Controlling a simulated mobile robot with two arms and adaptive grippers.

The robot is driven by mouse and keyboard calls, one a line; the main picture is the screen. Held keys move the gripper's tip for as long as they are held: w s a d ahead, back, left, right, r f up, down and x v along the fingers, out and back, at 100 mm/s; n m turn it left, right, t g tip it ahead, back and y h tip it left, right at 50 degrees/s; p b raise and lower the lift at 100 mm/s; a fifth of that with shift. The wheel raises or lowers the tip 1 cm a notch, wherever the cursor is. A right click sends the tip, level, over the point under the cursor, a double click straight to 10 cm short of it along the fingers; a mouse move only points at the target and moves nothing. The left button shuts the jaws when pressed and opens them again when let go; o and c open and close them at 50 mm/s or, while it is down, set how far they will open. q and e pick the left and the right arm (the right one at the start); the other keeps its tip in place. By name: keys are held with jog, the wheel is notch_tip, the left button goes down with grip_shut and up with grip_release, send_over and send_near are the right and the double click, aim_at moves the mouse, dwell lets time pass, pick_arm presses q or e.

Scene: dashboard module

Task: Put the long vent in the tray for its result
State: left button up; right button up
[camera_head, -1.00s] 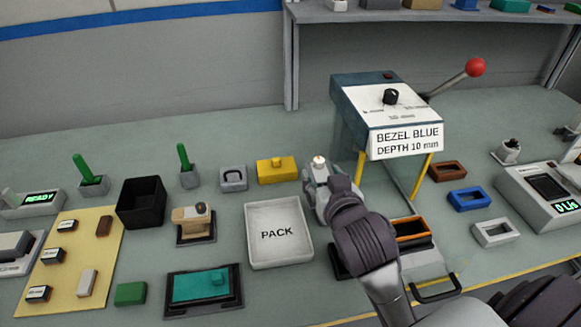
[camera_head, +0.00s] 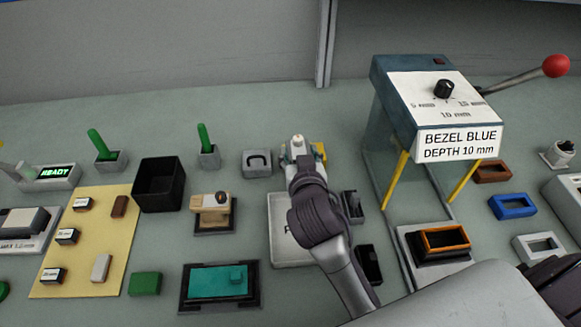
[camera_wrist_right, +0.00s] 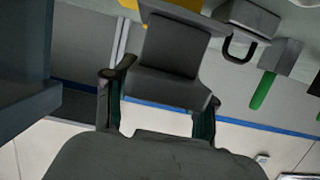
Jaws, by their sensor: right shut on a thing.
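My right gripper (camera_head: 298,152) is in the middle of the head view, over the far side of the white tray marked PACK (camera_head: 283,250). My wrist and forearm cover much of that tray and its lettering. In the right wrist view, the gripper (camera_wrist_right: 158,102) is shut on a dark grey, flat-faced part (camera_wrist_right: 168,60), which I take for the long vent. The held part cannot be made out in the head view. A black open bin (camera_head: 160,187) stands left of the PACK tray. My left gripper is not in view.
A yellow block (camera_head: 320,150) shows partly behind the gripper. A grey block with a black handle (camera_head: 257,162) stands to its left. The press (camera_head: 425,95), labelled BEZEL BLUE, DEPTH 10 mm, rises on the right on yellow legs. Two dark slotted pieces (camera_head: 352,206) (camera_head: 368,264) lie beside my forearm.

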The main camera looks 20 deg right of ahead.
jog(key=shift+w+a+f, duration=0.3)
jog(key=shift+a+f, duration=0.15)
jog(key=shift+a, duration=0.1)
jog(key=shift+w+a+f, duration=0.3)
jog(key=shift+a+f, duration=0.1)
jog(key=shift+a, duration=0.1)
jog(key=shift+f, duration=1.85)
jog(key=shift+f, duration=0.2)
jog(key=o, duration=1.4)
jog(key=shift+r, duration=0.1)
